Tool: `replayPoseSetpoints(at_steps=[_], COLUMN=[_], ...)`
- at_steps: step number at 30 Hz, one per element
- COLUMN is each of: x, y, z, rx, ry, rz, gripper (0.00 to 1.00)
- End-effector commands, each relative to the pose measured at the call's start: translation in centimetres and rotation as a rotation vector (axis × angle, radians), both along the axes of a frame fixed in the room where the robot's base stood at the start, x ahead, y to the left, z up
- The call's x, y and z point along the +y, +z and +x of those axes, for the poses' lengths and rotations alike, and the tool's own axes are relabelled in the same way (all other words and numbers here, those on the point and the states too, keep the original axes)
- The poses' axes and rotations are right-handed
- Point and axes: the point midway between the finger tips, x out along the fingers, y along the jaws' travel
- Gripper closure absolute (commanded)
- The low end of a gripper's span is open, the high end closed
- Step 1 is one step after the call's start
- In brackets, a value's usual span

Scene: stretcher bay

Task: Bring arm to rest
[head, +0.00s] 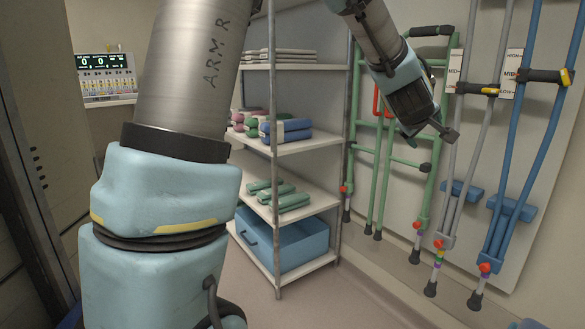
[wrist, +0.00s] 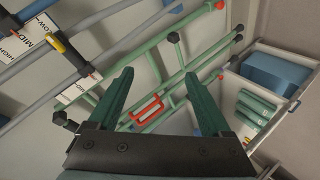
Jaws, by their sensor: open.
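My arm rises large across the left and centre of the head view, and its upper links leave the top of the picture. My gripper (head: 447,134) hangs from the top right, in front of the green walking frame (head: 436,165). In the wrist view my gripper (wrist: 160,98) shows two green fingers spread wide apart, with nothing between them held. Behind the fingers are the walking frame (wrist: 165,53) and its red handle (wrist: 147,108). I cannot tell the gap between fingers and frame.
A metal shelf unit (head: 297,148) with rolled towels and a blue bin (head: 300,250) stands at the centre. Grey crutches (head: 462,150) and blue crutches (head: 518,150) hang on the right wall. A monitor panel (head: 104,78) is at the left. Floor shows below the shelves.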

Motion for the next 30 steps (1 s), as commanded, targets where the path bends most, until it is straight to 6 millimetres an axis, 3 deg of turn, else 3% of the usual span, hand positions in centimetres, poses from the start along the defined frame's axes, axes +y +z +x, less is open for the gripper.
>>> replayPoseSetpoints(at_steps=[1, 5, 8, 12, 15, 24, 30], x=[3.4, 11.6, 18.1, 26.4, 31.1, 40.9, 40.7], y=[-1.8, -6.6, -9.9, -13.7, -15.6, -18.9, -14.0], z=[0.6, 0.4, -0.8, -4.1, -6.8, -15.3, -15.3], rx=[0.009, 0.066, 0.133, 0.253, 0.338, 0.568, 0.567], ry=[-0.009, -0.058, -0.095, -0.150, -0.186, -0.287, -0.293], rz=[0.087, 0.305, 0.453, 0.625, 0.711, 0.863, 0.866], gripper=[0.18, 0.18, 0.18, 0.18, 0.18, 0.18, 0.18])
